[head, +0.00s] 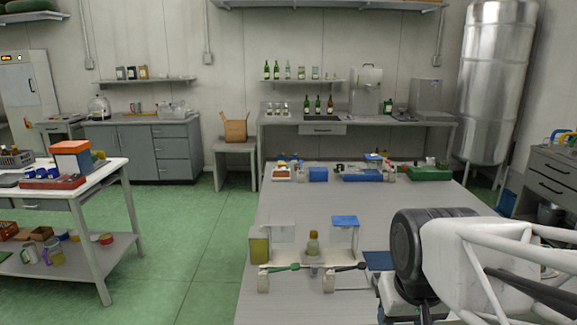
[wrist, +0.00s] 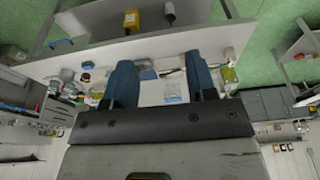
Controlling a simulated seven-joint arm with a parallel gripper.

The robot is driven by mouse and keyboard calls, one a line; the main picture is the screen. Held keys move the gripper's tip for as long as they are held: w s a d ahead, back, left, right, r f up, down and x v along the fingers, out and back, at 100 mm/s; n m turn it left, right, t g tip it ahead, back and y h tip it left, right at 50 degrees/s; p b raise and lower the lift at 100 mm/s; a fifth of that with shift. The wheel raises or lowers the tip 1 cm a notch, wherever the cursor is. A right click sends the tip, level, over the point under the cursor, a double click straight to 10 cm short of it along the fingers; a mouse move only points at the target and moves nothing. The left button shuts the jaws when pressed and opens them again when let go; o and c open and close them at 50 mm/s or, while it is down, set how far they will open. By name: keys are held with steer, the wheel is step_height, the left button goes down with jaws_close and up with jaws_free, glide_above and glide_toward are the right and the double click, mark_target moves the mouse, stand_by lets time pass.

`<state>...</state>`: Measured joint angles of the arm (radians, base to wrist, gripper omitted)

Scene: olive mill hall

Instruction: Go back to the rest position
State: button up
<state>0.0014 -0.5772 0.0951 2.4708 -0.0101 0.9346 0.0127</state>
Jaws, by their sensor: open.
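My gripper shows in the wrist view (wrist: 162,75) with its two dark blue fingers spread apart and nothing between them that I can see being held. The work table lies beyond the fingers there, at a tilted angle. In the head view my white arm and its dark round joint fill the lower right, over the right front part of the grey work table (head: 385,205). The fingertips cannot be made out clearly in the head view.
A small bottle (head: 313,244), a yellow container (head: 259,246) and a blue-topped stand (head: 344,221) occupy the table's front. A green case (head: 429,174) and blue boxes (head: 318,174) line its back. The table's middle is clear. A steel tank (head: 497,80) stands behind right.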

steer(key=shift+s+d+f, duration=0.1)
steer(key=shift+s+f, duration=0.15)
steer(key=shift+s, duration=0.65)
steer(key=shift+s+f, duration=0.2)
steer(key=shift+s, duration=0.7)
